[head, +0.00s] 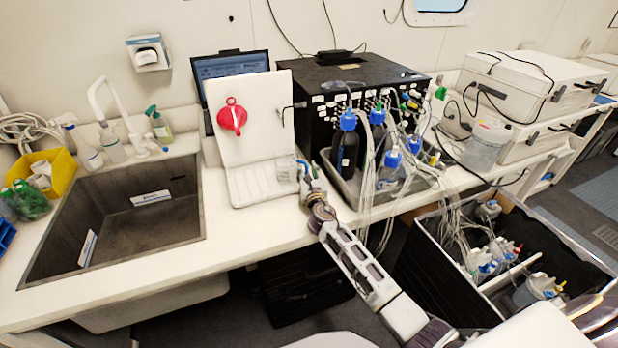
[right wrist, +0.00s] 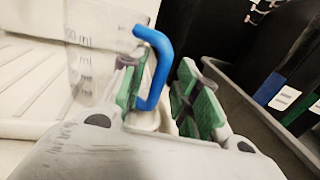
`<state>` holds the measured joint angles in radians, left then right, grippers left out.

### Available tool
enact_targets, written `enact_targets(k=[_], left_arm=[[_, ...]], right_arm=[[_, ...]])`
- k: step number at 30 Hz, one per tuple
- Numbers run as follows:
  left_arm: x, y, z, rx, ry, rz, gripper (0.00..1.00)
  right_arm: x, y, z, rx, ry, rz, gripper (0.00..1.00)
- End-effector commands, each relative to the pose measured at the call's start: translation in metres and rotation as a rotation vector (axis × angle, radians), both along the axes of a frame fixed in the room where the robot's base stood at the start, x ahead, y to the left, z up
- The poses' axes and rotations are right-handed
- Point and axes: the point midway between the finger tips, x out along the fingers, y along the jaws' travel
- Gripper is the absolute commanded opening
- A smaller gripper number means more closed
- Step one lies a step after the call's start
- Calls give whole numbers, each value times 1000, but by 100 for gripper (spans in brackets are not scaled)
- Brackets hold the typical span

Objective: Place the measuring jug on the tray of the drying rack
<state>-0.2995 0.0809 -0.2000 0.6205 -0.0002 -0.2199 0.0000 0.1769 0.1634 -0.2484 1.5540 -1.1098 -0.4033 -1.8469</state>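The measuring jug (head: 287,168) is clear, with a blue handle (right wrist: 163,55). In the head view it is at the right side of the white tray (head: 250,196) of the drying rack (head: 245,140). In the right wrist view the jug (right wrist: 90,50) looks upright over the ribbed tray (right wrist: 25,85). My right gripper (head: 306,174) is just right of the jug. Its green-padded fingers (right wrist: 160,97) are apart, with the handle close to the left finger and a gap to the right finger. Whether the jug's base fully touches the tray is hidden. My left gripper is not in view.
A red funnel (head: 232,117) hangs on the rack's board. A grey tray (head: 345,185) with blue-capped bottles (head: 347,140) stands close to the right of my right gripper. A sink (head: 120,215) lies to the left. Bare counter (head: 250,232) shows in front of the rack.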

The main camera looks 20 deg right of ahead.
Motion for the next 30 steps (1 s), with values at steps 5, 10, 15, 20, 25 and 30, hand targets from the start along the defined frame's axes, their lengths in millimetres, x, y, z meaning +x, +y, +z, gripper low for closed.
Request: enact_targets(k=[5, 10, 15, 20, 25, 30], left_arm=[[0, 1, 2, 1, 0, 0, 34], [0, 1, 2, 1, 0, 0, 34], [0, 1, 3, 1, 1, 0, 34], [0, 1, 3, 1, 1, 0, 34], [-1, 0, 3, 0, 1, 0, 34], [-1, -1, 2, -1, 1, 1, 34]], right_arm=[[-1, 0, 3, 0, 0, 0, 32], [-13, 2, 2, 0, 0, 0, 32], [-28, 4, 2, -1, 1, 1, 32], [-44, 7, 2, 0, 0, 1, 32], [-61, 9, 1, 0, 1, 1, 32], [-78, 11, 1, 0, 0, 0, 32]])
